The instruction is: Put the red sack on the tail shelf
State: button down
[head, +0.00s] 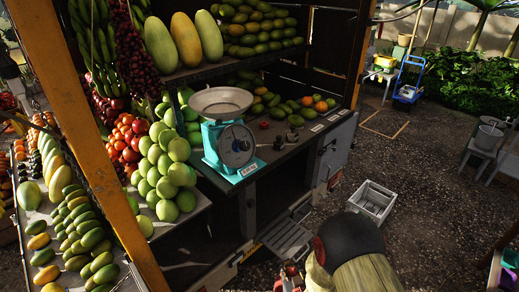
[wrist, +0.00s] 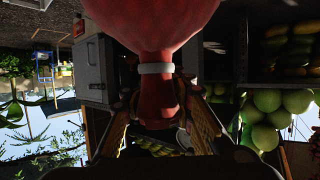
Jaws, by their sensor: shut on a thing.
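In the wrist view the red sack (wrist: 150,25) has a full, rounded body, a narrow neck and a white band round the neck. My gripper (wrist: 157,105) is shut on the neck, one finger on each side. The picture is upside down, with the sky low, so the sack hangs below the gripper. In the head view I cannot make out the sack clearly. A dark shelf (head: 290,142) at the truck's end carries a teal scale (head: 228,145) with a metal pan, several fruits and small dark items; it looks like the tail shelf.
Green fruit (head: 165,165) is piled left of the scale. An orange post (head: 95,120) stands at the left. A grey crate (head: 371,201) sits on the gravel, near a metal step (head: 287,238). A blue hand cart (head: 410,80) stands farther back. The gravel to the right is largely open.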

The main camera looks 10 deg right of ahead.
notch_tip(320, 180, up, 19)
jog(key=p, duration=1.8)
jog(key=shift+r, duration=0.2)
